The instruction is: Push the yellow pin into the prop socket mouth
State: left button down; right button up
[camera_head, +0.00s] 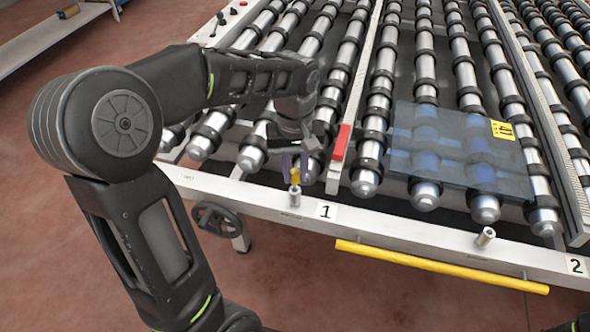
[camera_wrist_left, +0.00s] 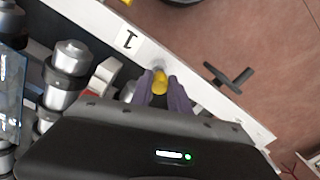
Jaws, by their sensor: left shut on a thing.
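My left gripper (camera_head: 295,164) is at the front rail of the roller table. Its purple fingers, also in the left wrist view (camera_wrist_left: 163,88), are shut on the yellow pin (camera_head: 294,176). The pin's yellow end shows between the fingertips in the left wrist view (camera_wrist_left: 160,81). A short metal socket (camera_head: 295,196) stands on the rail just left of label 1, directly below the pin. I cannot tell whether the pin's lower end is inside its mouth. A second metal socket (camera_head: 485,237) stands further right on the rail. My right gripper is not in view.
A dark glass sheet (camera_head: 455,150) with a yellow label lies on the rollers at right. A red block (camera_head: 341,142) tops a divider bar close to the gripper. A black handwheel (camera_head: 216,219) and a yellow bar (camera_head: 440,265) are at the table's front.

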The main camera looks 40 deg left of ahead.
pick_arm(q)
jog(key=shift+f+b, duration=1.1)
jog(key=shift+f, duration=0.45)
jog(key=c, duration=1.2)
grip_release()
jog(key=shift+o, duration=0.2)
jog(key=shift+r, duration=0.3)
notch_tip(320, 180, up, 7)
jog(key=shift+r, duration=0.1)
